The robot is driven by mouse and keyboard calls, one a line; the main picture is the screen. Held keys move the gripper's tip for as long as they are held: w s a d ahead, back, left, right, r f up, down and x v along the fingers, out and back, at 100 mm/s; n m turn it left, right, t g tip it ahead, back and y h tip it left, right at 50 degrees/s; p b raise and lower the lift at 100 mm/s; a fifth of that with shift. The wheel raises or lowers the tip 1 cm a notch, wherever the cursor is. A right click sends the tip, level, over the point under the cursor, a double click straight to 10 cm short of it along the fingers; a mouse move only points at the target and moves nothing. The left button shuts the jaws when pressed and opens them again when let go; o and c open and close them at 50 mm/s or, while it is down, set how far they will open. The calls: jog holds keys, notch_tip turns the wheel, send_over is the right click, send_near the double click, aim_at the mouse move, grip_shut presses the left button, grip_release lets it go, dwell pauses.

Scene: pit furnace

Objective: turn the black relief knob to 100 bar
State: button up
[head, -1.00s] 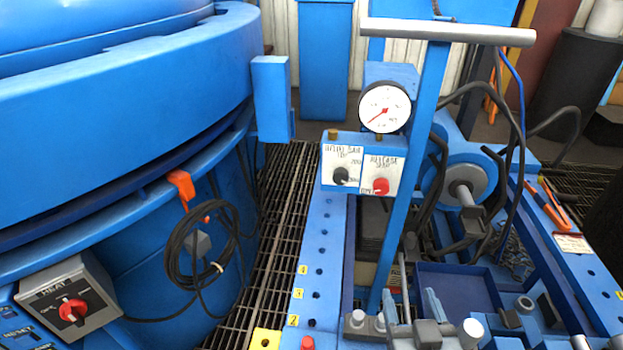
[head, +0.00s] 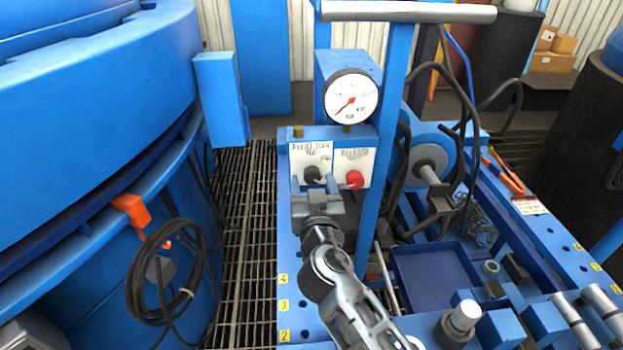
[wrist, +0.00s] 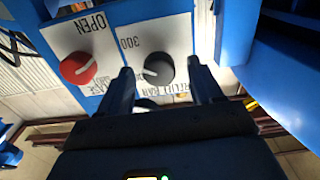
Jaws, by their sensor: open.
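The black relief knob (head: 313,173) sits on the left white label plate of the valve block, under the gauge. In the wrist view the black knob (wrist: 158,70) shows with a pale pointer line on its left side, near the plate's "300" mark. My gripper (head: 314,184) is open in front of it. In the wrist view the fingers of my gripper (wrist: 160,75) lie on either side of the knob, with gaps; I cannot tell how deep they reach. The gauge (head: 351,97) has its red needle at the lower left, near the low end.
A red release knob (head: 355,179) is close beside, on the right plate; it also shows in the wrist view (wrist: 78,68). A blue upright post (head: 384,150) stands right of the plates. The blue furnace (head: 90,110) fills the left. Floor grating (head: 245,230) lies between.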

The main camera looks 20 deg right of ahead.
jog(key=shift+w+d, duration=0.25)
jog(key=shift+w, duration=0.35)
jog(key=c, duration=1)
